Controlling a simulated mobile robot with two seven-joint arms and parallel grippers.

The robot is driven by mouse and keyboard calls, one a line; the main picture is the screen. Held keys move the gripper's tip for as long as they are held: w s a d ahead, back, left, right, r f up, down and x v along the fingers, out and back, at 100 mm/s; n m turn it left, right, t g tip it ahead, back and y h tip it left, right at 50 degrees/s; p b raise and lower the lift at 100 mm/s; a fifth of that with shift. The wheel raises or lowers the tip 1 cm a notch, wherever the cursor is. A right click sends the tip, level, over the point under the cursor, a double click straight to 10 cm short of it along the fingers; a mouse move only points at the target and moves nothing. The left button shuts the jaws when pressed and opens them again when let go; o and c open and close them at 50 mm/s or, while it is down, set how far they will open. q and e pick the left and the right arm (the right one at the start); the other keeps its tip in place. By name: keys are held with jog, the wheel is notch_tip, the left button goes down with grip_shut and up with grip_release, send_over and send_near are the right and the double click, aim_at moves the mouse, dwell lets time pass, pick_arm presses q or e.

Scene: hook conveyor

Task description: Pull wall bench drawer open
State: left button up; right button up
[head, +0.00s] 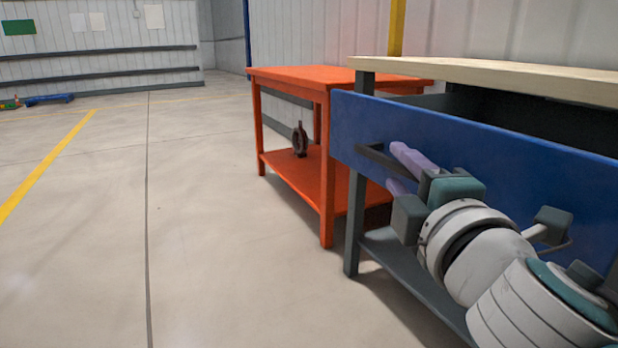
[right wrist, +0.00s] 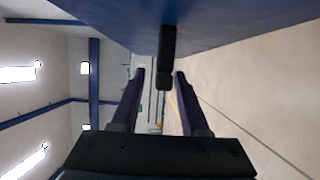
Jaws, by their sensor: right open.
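The wall bench drawer has a wide blue front (head: 480,170). It stands out from under the pale bench top, with a dark gap open behind it. A dark bar handle (head: 374,157) runs along the front, partly hidden by my right gripper and arm. My right gripper (head: 393,167) is at the handle's left part, with its purple fingers apart. In the right wrist view, the dark handle (right wrist: 167,55) reaches down between the open fingertips (right wrist: 160,75). I cannot tell whether the fingers touch it. My left gripper is not in view.
The bench's pale wooden top (head: 500,78) lies above the drawer, on grey legs with a low shelf. The floor to the left is clear.

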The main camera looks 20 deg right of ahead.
jog(key=b+v, duration=0.2)
jog(key=v, duration=0.7)
jog(key=s+d+r+m+g+p, duration=0.2)
jog(key=r+m+g+p, duration=0.15)
jog(key=r+p, duration=0.45)
jog(key=s+d+r+m+g+p, duration=0.2)
jog(key=r+m+p, duration=0.3)
jog(key=p, duration=0.7)
jog(key=s+a+r+m+g+y+p, duration=0.2)
jog(key=s+a+r+g+y+p, duration=0.3)
jog(key=r+p, duration=0.6)
jog(key=s+a+r+m+g+y+p, duration=0.1)
jog(key=s+a+r+m+g+p, duration=0.2)
jog(key=s+r+p, duration=0.75)
jog(key=w+r+p, duration=0.2)
jog(key=r+p, duration=1.2)
jog(key=p, duration=0.4)
jog(key=w+r+n+p, duration=0.1)
jog(key=w+r+p, duration=0.1)
jog(key=r+p, duration=1.3)
jog(key=p, duration=0.4)
jog(key=shift+a, duration=0.35)
